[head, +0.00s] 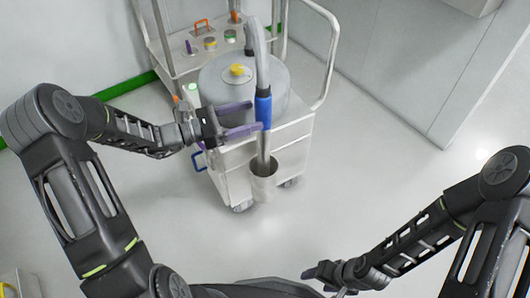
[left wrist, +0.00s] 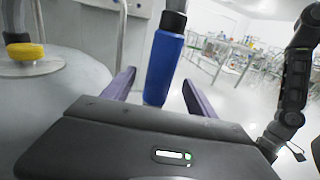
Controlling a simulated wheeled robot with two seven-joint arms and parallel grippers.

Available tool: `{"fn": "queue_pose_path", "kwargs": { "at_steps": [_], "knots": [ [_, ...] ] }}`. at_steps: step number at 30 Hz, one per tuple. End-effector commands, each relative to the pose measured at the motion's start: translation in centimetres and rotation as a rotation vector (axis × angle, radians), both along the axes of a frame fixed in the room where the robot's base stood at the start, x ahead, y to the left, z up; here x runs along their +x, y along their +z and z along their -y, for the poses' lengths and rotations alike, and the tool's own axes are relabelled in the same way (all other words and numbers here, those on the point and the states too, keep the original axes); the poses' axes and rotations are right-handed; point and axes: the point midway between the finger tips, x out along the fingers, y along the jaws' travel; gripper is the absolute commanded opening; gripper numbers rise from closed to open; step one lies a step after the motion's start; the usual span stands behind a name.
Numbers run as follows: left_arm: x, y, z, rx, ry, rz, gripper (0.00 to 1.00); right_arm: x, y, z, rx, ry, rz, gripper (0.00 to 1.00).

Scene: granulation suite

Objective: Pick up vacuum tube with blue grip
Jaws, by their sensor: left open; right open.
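The vacuum tube (head: 263,146) stands upright at the front of a white cart, with its lower end in a grey cup (head: 263,185). Its blue grip (head: 263,108) is around the middle of the tube, and a grey hose curves up above it. My left gripper (head: 250,117) is open, its purple fingers reaching toward the blue grip from the left. In the left wrist view the blue grip (left wrist: 163,67) stands between the two open fingers, apart from the gripper body. My right gripper (head: 318,274) is low in the head view, away from the cart; its fingers are partly hidden.
The white cart (head: 232,178) carries a grey drum (head: 220,80) with a yellow knob, close to my left gripper. A shelf cart (head: 180,55) with small coloured items stands behind. A curved handle rail (head: 333,60) is at right. The floor at right is clear.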

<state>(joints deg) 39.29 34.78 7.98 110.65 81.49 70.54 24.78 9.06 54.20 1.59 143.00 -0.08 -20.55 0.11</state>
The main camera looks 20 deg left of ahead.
Motion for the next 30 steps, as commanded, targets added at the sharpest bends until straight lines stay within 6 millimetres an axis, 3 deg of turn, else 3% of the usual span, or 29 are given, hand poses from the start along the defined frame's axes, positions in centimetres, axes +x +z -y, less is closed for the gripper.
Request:
{"fn": "queue_pose_path", "kwargs": {
  "at_steps": [6, 18, 30],
  "knots": [
    [1.2, -0.1, 1.8, 0.001, -0.003, 0.001, 0.67, 0.0, -0.5, 0.0, 0.0, -0.001, 0.0, 0.61],
    [1.6, -0.1, 2.4, 0.0, -0.002, 0.0, 0.67, 0.0, -0.6, 0.0, -0.001, -0.001, 0.0, 0.61],
    [4.4, 0.0, 6.2, 0.001, -0.002, 0.0, 0.67, 0.4, -1.8, 0.3, -0.005, -0.009, 0.006, 0.61]
  ]
}}
